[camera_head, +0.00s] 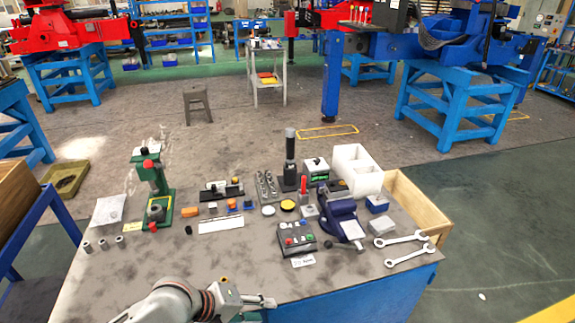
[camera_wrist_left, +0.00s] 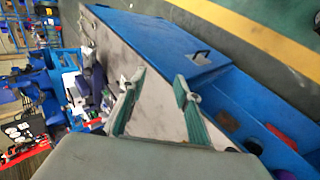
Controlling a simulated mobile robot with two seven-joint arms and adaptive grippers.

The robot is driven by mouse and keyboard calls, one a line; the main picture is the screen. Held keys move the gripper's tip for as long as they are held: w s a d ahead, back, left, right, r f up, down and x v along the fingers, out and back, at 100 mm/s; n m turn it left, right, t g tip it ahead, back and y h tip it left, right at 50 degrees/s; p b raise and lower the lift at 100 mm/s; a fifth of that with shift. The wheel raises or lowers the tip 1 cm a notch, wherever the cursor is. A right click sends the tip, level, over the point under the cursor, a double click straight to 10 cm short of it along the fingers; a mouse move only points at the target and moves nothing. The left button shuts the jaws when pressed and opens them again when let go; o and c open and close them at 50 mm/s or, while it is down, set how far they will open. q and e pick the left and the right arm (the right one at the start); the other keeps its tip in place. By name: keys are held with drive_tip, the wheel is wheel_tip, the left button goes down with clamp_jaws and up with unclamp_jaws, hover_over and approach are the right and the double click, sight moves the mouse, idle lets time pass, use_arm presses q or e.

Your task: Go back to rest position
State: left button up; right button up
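My left gripper (camera_head: 262,302) shows at the bottom of the head view, at the front edge of the workbench (camera_head: 110,285). In the left wrist view its two teal-padded fingers (camera_wrist_left: 158,92) stand well apart with nothing between them. The bench and its blue side (camera_wrist_left: 150,45) show beyond the fingers in that view. My right gripper is in neither view.
The bench's front left is mostly clear. A stool (camera_head: 197,103) stands behind.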

use_arm(q)
drive_tip(key=s+a+f+m+t+y, duration=0.5)
drive_tip(key=s+a+f+m, duration=0.4)
drive_tip(key=a, duration=0.6)
drive_tip(key=s+f+t, duration=0.1)
drive_tip(key=s+f, duration=0.1)
drive_tip(key=s, duration=0.1)
drive_tip(key=shift+s+a+y, duration=0.15)
drive_tip(key=shift+a+y, duration=0.05)
drive_tip(key=shift+y, duration=0.1)
idle(0.7)
drive_tip(key=shift+c, duration=0.8)
drive_tip(key=shift+d, duration=0.15)
